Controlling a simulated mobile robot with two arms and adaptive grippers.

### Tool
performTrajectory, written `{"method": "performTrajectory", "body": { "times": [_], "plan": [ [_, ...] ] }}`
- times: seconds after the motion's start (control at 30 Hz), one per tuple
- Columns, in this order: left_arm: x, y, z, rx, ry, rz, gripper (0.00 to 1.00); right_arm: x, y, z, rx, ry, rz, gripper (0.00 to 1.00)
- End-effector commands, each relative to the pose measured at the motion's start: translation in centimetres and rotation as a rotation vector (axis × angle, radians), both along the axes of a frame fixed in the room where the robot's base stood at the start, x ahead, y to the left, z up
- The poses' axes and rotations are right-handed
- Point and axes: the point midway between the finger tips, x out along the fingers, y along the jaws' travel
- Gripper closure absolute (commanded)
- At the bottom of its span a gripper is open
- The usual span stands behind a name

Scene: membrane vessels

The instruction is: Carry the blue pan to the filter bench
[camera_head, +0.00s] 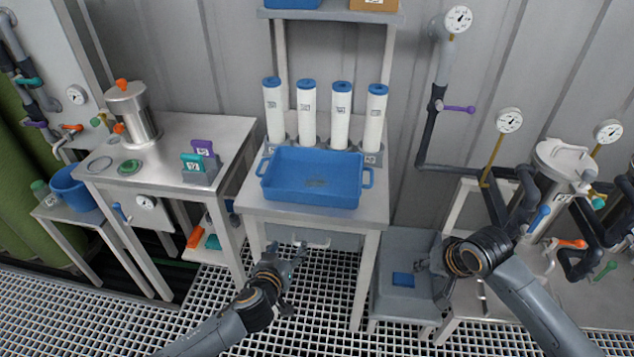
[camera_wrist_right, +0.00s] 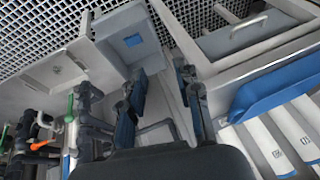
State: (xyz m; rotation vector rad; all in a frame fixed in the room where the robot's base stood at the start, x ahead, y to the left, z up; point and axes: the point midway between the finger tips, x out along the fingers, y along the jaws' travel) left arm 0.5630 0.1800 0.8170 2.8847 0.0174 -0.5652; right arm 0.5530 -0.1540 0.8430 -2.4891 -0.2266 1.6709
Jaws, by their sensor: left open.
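The blue pan (camera_head: 312,178) is a rectangular tray with a loop handle at each end. It sits upright on a steel bench (camera_head: 257,210), in front of a row of white filter cartridges with blue caps. The pan also shows at the right of the right wrist view (camera_wrist_right: 275,90). My left gripper (camera_head: 291,268) is open and empty, in front of and below the bench's front edge, apart from the pan. My right gripper (camera_head: 430,262) is right of the bench, over a grey basin; in the right wrist view its fingers (camera_wrist_right: 162,90) stand apart with nothing between them.
Pipes, gauges and valves crowd the right. A shelf (camera_head: 325,14) hangs above the cartridges. Grating floor lies in front.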

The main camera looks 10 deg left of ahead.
Motion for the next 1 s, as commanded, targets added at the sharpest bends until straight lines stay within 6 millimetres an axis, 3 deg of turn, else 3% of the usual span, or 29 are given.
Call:
{"method": "performTrajectory", "body": {
  "times": [0.2, 0.4, 0.6, 1.0],
  "plan": [
    [0.0, 0.0, 0.0, 0.000, 0.000, 0.000, 0.38, -1.8, -1.0, 4.7, 0.000, -0.003, 0.002, 0.67],
    [0.0, 0.0, 0.0, 0.000, 0.000, 0.000, 0.38, -2.9, -1.6, 7.8, 0.001, -0.003, 0.000, 0.67],
    [0.0, 0.0, 0.0, 0.000, 0.000, 0.000, 0.38, -3.5, -1.9, 8.9, 0.002, 0.001, 0.001, 0.67],
    [0.0, 0.0, 0.0, 0.000, 0.000, 0.000, 0.38, -3.5, -1.9, 9.0, 0.001, 0.000, 0.000, 0.67]
  ]
}}
